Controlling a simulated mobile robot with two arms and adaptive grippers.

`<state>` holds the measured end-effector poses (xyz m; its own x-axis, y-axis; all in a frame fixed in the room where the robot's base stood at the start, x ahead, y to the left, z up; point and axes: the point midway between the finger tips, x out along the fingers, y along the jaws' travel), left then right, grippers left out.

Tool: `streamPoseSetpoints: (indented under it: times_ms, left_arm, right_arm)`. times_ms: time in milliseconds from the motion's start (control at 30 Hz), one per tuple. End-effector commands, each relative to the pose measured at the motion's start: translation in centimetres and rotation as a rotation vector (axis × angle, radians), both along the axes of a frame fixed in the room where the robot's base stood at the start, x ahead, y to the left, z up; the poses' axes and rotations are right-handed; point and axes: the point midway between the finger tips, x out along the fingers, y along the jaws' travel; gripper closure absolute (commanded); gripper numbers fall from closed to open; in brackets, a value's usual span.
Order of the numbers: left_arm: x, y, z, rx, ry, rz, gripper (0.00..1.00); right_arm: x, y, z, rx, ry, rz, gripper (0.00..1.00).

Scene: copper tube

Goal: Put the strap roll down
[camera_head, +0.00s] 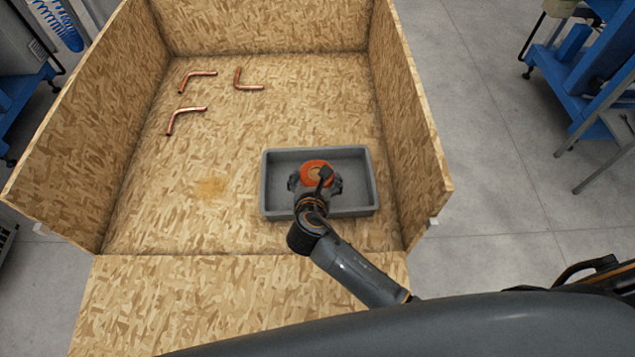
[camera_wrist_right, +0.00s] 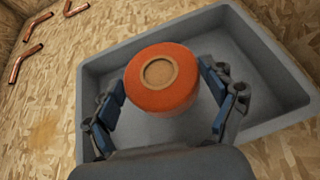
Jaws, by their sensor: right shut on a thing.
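The strap roll (camera_head: 312,164) is a round orange roll with a tan core. My right gripper (camera_head: 316,182) is shut on the roll. I cannot tell whether the roll's underside touches the tray floor. My left gripper is not in view.
Several bent copper tubes (camera_head: 187,118) lie at the back left of the wooden crate (camera_head: 150,215). High crate walls stand at the left, back and right. The crate floor left of the tray is clear. The rest of the tray is empty.

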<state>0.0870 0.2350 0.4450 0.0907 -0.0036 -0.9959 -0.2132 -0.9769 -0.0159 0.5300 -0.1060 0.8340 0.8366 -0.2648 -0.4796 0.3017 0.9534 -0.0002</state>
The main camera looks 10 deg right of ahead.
Motion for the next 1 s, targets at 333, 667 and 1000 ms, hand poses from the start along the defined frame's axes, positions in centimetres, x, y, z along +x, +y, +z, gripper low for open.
streamPoseSetpoints:
  times_ms: [333, 667, 1000]
  left_arm:
    - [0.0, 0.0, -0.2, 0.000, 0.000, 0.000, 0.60]
    - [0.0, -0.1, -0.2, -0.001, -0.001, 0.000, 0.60]
    - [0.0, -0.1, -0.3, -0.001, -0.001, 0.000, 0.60]
  right_arm:
    - [1.0, -0.6, -3.5, -0.001, 0.001, 0.000, 0.59]
    - [1.0, -0.5, -4.2, 0.001, -0.002, 0.000, 0.59]
    - [0.9, -0.6, -4.6, 0.000, 0.001, 0.000, 0.00]
